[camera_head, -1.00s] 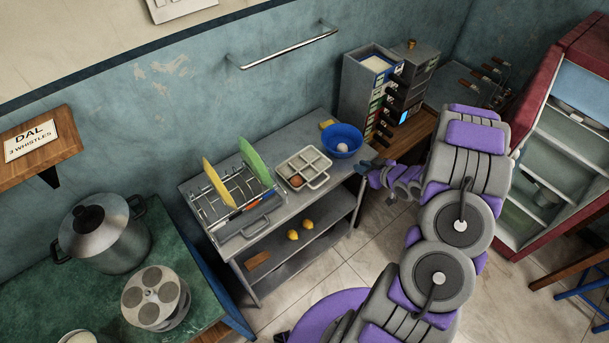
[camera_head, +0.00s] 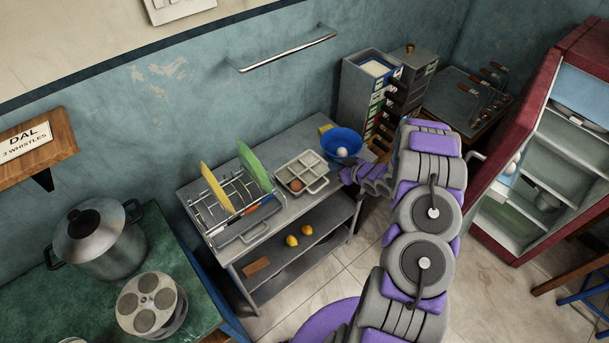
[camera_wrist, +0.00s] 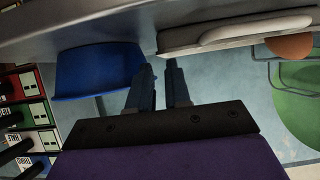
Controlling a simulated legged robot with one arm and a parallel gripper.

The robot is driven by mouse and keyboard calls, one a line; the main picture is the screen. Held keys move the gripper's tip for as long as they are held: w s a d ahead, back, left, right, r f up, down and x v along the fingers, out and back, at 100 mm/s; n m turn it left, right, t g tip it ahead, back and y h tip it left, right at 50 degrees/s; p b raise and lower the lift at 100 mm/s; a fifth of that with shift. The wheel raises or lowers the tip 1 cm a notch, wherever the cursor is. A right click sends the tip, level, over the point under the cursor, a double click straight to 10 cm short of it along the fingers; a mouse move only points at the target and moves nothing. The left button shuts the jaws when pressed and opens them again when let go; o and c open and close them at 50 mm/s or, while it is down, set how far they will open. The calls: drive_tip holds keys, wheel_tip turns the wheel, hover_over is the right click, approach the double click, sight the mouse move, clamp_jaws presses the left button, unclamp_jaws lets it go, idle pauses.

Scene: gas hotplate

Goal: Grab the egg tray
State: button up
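The egg tray (camera_head: 321,184) is a pale, compartmented tray on the grey metal table, with a brown egg (camera_head: 295,186) in a front compartment. In the wrist view the tray (camera_wrist: 225,36) shows edge-on at the upper right, with the brown egg (camera_wrist: 290,46) at its far right. My gripper (camera_head: 345,174) is just right of the tray, in front of the blue bowl (camera_head: 343,138). In the wrist view my gripper (camera_wrist: 158,70) has its two fingers apart with nothing between them. They point between the bowl (camera_wrist: 97,72) and the tray's near end, apart from the tray.
A dish rack (camera_head: 240,235) with a yellow and a green plate stands left of the tray. A white egg (camera_head: 342,152) lies in the bowl. Spice drawers (camera_head: 365,90) stand behind on the right. Lemons (camera_head: 292,240) lie on the lower shelf (camera_head: 275,277). An open-fronted red cabinet (camera_head: 535,150) is at right.

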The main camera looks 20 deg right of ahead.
drive_tip(key=b+x, duration=0.1)
drive_tip(key=x, duration=0.4)
drive_tip(key=shift+a+f, duration=0.1)
drive_tip(key=shift+a, duration=0.05)
clamp_jaws()
